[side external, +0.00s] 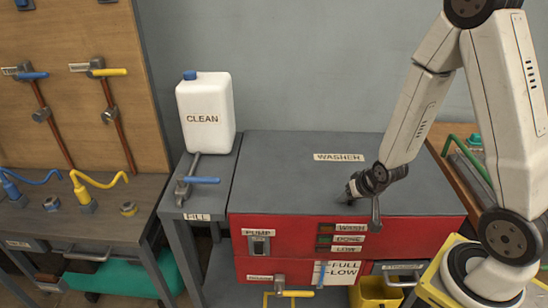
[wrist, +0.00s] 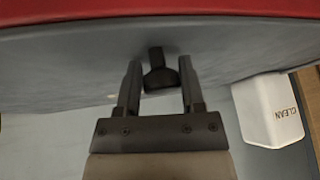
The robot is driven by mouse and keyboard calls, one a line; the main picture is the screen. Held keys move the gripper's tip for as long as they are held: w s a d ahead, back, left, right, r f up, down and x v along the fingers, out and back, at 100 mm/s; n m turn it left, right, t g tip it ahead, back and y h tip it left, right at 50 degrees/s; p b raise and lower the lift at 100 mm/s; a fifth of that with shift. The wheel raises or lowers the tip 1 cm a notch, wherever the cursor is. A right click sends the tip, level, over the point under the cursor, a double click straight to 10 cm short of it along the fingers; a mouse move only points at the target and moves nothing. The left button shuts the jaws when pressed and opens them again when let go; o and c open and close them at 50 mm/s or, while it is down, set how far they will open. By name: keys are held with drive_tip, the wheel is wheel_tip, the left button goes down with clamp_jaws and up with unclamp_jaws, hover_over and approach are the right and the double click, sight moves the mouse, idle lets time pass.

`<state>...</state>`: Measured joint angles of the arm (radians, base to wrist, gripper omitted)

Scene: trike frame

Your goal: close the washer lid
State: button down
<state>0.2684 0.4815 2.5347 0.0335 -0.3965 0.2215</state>
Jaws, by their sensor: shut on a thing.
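The washer's grey lid (side external: 290,165), marked WASHER, lies flat over the red washer body (side external: 290,235), with no gap that I can make out. My gripper (side external: 362,192) is low at the lid's front right part, close above its surface. In the wrist view my gripper (wrist: 160,68) has its two fingers on either side of a dark knob-like handle (wrist: 157,78) that stands out from the grey lid (wrist: 70,70), and it is shut on this handle. In the side view the gripper mostly hides the handle.
A white CLEAN jug (side external: 205,115) stands on the FILL side table, left of the washer. A blue-handled tap (side external: 198,181) is below it. A yellow bucket (side external: 376,293) stands low in front at the right. The lid top is otherwise bare.

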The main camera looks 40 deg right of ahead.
drive_tip(key=shift+s+a+f, duration=0.2)
drive_tip(key=shift+s+f, duration=0.05)
drive_tip(key=shift+s, duration=0.15)
drive_tip(key=shift+c, duration=1.4)
unclamp_jaws()
drive_tip(key=shift+r, duration=0.1)
